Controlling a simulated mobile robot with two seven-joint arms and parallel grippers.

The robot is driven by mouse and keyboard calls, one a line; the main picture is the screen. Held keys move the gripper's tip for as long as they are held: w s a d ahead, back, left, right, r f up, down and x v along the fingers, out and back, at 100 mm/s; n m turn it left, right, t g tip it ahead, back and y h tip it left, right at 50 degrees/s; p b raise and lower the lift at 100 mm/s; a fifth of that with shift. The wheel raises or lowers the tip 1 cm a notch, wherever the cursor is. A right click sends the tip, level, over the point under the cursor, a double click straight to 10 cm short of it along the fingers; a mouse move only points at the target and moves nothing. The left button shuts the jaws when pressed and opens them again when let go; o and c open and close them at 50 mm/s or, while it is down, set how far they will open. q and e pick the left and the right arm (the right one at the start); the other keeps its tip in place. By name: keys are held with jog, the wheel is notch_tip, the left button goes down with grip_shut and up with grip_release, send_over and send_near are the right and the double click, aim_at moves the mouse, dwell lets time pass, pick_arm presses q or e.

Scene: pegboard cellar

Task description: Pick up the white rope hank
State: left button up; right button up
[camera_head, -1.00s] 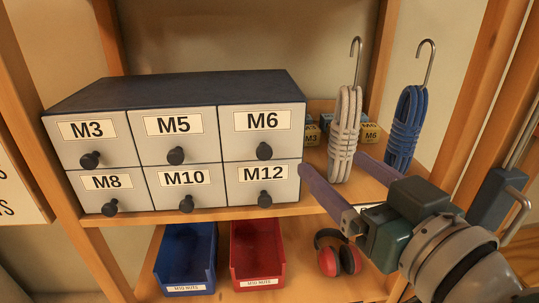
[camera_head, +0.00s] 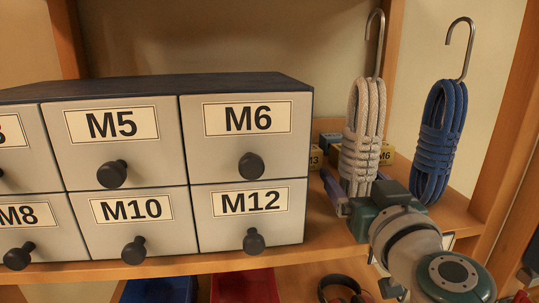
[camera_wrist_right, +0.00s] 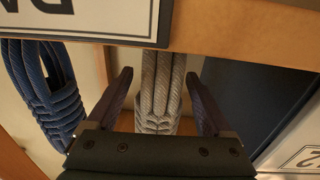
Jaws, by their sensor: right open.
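The white rope hank (camera_head: 361,140) hangs upright from a metal hook (camera_head: 375,45) at the right of the head view. My right gripper (camera_head: 353,178) is open at the hank's lower part; one purple finger shows left of it, and the other is mostly hidden. In the right wrist view the hank (camera_wrist_right: 156,90) lies between the two spread fingers of the right gripper (camera_wrist_right: 160,74), with a gap on each side. I cannot tell how deep it sits between them. My left gripper is not in view.
A blue rope hank (camera_head: 438,140) hangs close on the right. A labelled drawer cabinet (camera_head: 160,87) stands left on the wooden shelf (camera_head: 310,247). Small boxes (camera_head: 388,154) sit behind the white hank. Blue (camera_head: 158,290) and red (camera_head: 245,287) bins and a headset (camera_head: 340,287) are below.

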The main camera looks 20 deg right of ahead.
jog(key=shift+x, duration=1.15)
grip_shut()
